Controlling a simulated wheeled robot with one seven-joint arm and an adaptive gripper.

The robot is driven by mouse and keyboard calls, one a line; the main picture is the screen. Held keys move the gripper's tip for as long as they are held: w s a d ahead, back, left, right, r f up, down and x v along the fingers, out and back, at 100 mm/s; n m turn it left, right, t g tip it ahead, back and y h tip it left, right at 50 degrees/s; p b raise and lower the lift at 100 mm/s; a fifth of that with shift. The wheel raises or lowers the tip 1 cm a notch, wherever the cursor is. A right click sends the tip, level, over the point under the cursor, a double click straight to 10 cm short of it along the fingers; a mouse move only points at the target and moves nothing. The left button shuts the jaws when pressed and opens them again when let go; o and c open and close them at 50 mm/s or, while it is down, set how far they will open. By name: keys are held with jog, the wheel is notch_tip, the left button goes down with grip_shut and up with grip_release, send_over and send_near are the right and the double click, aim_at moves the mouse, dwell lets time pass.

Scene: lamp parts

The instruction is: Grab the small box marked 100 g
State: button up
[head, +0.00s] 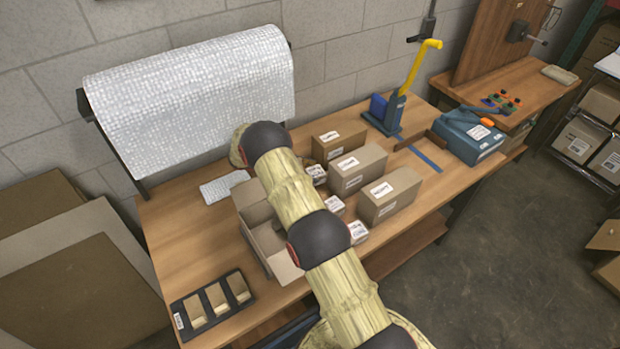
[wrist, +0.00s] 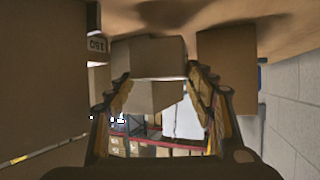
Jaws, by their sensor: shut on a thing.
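My gripper (wrist: 158,76) shows in the wrist view with a finger on each side of a small plain brown box (wrist: 152,97), and it is shut on this box. No weight mark can be read on the faces that show, so I cannot tell whether it is the 100 g one. In the head view my arm hides the gripper and the held box. Small boxes with white labels stand beside my arm, one at the back (head: 317,174), one in the middle (head: 335,205) and one in front (head: 357,232). Their print is too small to read.
An open carton (head: 248,199) stands left of my arm. Larger labelled boxes (head: 394,201) stand right. A black three-slot tray (head: 211,304) lies at the front left. A dark tag, apparently reading 150 (wrist: 96,44), is close to the left finger. Bare tabletop shows left of the carton.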

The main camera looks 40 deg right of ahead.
notch_tip(320, 180, up, 3)
jog(key=shift+w+a+r+b, duration=0.15)
jog(key=shift+w+a+b, duration=0.1)
jog(key=shift+b, duration=0.35)
jog(key=w+a+b, duration=0.5)
jog(key=a, duration=0.1)
jog(key=w+a+b, duration=0.6)
jog(key=shift+w+a, duration=0.25)
jog(key=shift+w, duration=0.05)
jog(key=shift+w+a+r, duration=0.15)
jog(key=shift+w+a, duration=0.4)
jog(key=shift+a, duration=0.15)
